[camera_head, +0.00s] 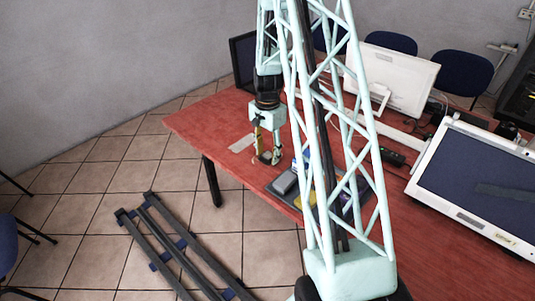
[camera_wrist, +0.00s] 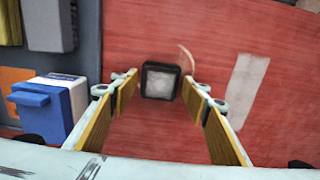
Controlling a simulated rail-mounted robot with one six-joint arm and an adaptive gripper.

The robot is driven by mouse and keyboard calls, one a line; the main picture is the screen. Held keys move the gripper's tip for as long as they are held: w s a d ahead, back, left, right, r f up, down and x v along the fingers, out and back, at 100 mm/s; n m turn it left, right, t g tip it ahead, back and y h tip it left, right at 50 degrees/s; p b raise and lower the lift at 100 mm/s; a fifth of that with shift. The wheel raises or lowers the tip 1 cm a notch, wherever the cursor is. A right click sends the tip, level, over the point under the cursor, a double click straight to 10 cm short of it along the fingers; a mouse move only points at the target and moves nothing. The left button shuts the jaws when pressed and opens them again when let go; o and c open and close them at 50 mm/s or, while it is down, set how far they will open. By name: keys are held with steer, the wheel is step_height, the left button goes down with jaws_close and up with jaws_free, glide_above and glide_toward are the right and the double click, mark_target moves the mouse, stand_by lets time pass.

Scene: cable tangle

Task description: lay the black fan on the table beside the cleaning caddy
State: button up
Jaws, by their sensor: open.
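The black fan (camera_wrist: 161,81), a small square with a black rim and a grey middle, shows between the fingertips of my gripper (camera_wrist: 158,84) in the wrist view. It appears to lie flat on the red table. The fingers are open, with a gap on each side of the fan. In the head view my gripper (camera_head: 268,152) hangs low over the table, near its left edge. The cleaning caddy (camera_wrist: 88,38), a dark grey tray, is on the left in the wrist view. Its edge also shows in the head view (camera_head: 277,193), partly behind my arm.
A blue and white box (camera_wrist: 50,104) and a grey item (camera_wrist: 50,25) sit in the caddy. A pale strip (camera_wrist: 247,88) lies right of the fan. White monitors (camera_head: 395,76) and cables stand farther right. Bare red table (camera_head: 208,118) lies left of my gripper.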

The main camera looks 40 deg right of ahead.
mark_target(267, 156)
steer(key=shift+r, duration=0.2)
step_height(267, 156, up, 12)
steer(key=p, duration=0.2)
stand_by(0.7)
stand_by(0.5)
steer(key=s+a+r+n+t, duration=0.1)
steer(key=s+a+r+n, duration=0.25)
steer(key=a+r, duration=0.6)
steer(key=s+a+r+n, duration=0.3)
steer(key=s+a+r, duration=0.2)
steer(key=a+r, duration=0.4)
steer(key=s+a+r+n+t, duration=0.1)
steer(key=s+a+r+n, duration=0.25)
steer(key=a+r, duration=0.5)
steer(key=s+a+r+n, duration=0.2)
steer(key=s+a, duration=0.1)
steer(key=s, duration=0.4)
steer(key=s+a+r+n+t, duration=0.1)
steer(key=s+a, duration=0.3)
steer(key=s, duration=0.4)
steer(key=s+a+r+n+t, duration=0.1)
steer(key=s+a+r+n, duration=0.2)
steer(key=s, duration=0.4)
steer(key=shift+s+a+r+n, duration=0.25)
steer(key=shift+r+n, duration=0.1)
steer(key=shift+n, duration=0.15)
